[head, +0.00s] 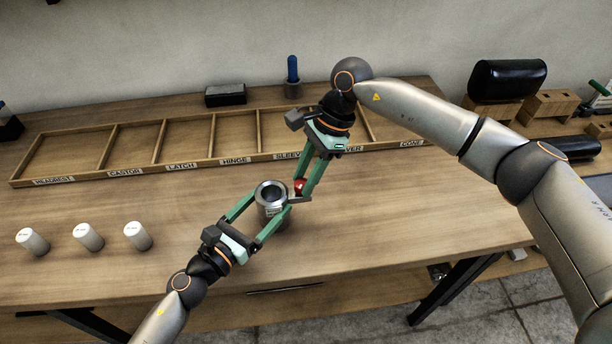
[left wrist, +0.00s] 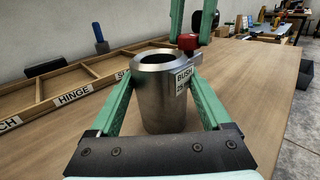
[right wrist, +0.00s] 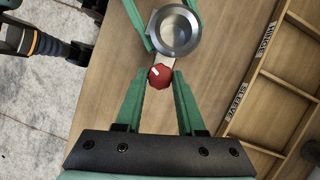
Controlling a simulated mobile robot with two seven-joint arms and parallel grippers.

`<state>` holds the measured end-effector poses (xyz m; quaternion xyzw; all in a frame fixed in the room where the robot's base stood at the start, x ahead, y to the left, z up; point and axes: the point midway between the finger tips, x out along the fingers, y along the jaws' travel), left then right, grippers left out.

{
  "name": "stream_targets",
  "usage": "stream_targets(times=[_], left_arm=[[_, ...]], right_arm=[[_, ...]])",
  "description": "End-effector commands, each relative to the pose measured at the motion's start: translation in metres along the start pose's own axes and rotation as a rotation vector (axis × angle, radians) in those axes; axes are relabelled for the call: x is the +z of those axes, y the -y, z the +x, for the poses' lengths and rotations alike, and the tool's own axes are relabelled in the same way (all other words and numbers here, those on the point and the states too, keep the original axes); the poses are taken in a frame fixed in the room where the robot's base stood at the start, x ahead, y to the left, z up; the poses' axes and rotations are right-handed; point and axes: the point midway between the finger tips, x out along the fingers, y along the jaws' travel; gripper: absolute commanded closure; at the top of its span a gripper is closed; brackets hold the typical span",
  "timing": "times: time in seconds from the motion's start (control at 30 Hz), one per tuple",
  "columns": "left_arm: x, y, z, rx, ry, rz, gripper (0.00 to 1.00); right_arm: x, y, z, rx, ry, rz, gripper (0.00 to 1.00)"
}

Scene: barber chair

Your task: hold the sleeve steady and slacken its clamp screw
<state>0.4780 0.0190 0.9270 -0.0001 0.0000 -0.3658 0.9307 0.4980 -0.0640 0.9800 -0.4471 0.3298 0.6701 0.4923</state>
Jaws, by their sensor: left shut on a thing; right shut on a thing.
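The sleeve is a grey metal cylinder with an open bore (head: 270,193), upright on the table. It also shows in the left wrist view (left wrist: 163,100), with a label reading BUSH, and from above in the right wrist view (right wrist: 174,31). My left gripper (head: 268,208) is shut around the sleeve body, a finger on each side. The clamp screw has a red knob (head: 299,186) with a white mark, at the sleeve's side (right wrist: 159,76). My right gripper (head: 303,192) is shut on this knob from the far right. The knob is partly hidden by the fingers in the head view.
A divided wooden tray (head: 185,165) with labelled, mostly empty compartments runs along the back. Several white cylinders (head: 88,237) stand at the left. A blue-handled tool (head: 292,70) and a black block (head: 225,94) are behind the tray. The table front right is clear.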

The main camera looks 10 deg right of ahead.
Motion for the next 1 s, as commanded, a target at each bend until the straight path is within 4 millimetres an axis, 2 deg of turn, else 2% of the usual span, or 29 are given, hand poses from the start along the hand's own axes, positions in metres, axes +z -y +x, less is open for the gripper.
stream_targets(times=[0.5,1.0], left_arm=[[-0.0002,-0.0002,-0.0002,0.000,-0.001,0.001,0.98],[-0.0002,-0.0002,-0.0002,0.000,-0.001,0.000,0.98]], right_arm=[[0.0005,0.0037,0.0001,0.155,-0.003,-0.378,1.00],[0.0003,0.0044,-0.0001,0.202,-0.002,-0.494,1.00]])
